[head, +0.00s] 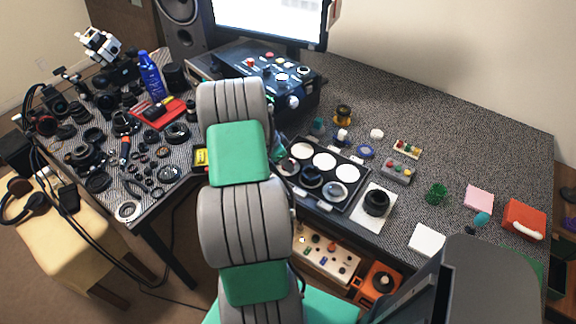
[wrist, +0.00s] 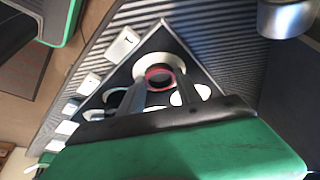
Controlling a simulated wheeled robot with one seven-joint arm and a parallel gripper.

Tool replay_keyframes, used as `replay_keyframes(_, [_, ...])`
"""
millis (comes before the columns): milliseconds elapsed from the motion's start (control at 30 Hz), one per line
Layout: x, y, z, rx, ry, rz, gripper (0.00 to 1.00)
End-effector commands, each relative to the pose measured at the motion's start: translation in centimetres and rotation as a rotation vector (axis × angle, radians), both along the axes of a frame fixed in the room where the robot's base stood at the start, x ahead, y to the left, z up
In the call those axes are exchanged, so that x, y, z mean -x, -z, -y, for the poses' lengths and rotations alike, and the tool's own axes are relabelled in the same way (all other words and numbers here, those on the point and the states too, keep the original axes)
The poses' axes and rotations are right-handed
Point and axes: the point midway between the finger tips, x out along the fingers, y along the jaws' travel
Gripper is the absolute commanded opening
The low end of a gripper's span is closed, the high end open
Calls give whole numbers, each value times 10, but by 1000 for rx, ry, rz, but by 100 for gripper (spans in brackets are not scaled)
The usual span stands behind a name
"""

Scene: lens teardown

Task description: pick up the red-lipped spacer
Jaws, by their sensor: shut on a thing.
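The red-lipped spacer (wrist: 152,74) shows in the wrist view as a ring with a red inner lip and a dark centre. My gripper (wrist: 160,87) is shut on it, with one dark finger on each side. The spacer is over or in the black tray (wrist: 165,38); I cannot tell whether it touches the tray. In the head view my arm hides the gripper and the spacer. The tray (head: 346,207) shows there to the right of my arm, with white round wells, and dark rings (head: 311,176) in some of them.
A black ring part (head: 376,203) sits on a white pad right of the tray. A control box (head: 255,75) stands at the back. Many loose lens parts crowd the left table. The back right tabletop is clear.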

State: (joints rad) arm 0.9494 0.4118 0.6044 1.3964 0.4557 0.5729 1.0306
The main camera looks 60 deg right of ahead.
Motion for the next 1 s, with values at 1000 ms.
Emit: replay_keyframes(1000, [21, -110, -94, 3, -3, 3, 2])
